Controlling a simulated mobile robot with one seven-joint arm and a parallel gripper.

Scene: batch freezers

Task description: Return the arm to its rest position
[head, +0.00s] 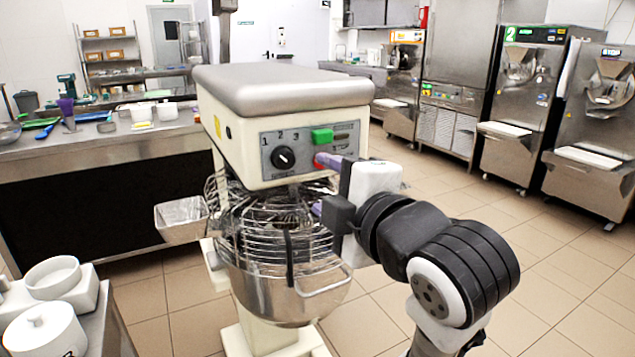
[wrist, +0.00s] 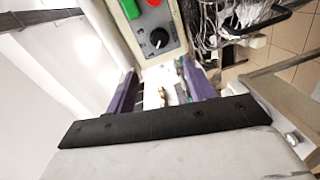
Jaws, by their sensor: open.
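My gripper (head: 322,185) is open and empty at the front of the stand mixer (head: 225,128), near the right side of its control panel (head: 285,152). In the head view the upper purple finger is close to the red button (head: 320,165), and I cannot tell whether it touches. My arm reaches in from the lower right and is bent. In the wrist view my gripper (wrist: 160,88) shows two purple fingers apart with nothing held between them. The black knob (wrist: 159,38) is above the fingers there.
The mixer bowl (head: 285,296) with its wire guard (head: 270,232) is just below my gripper. White containers (head: 45,330) stand at the lower left. A counter (head: 100,140) with bowls and utensils is at the left. Batch freezers (head: 525,105) line the right back. Tiled floor (head: 385,325) is clear at the right.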

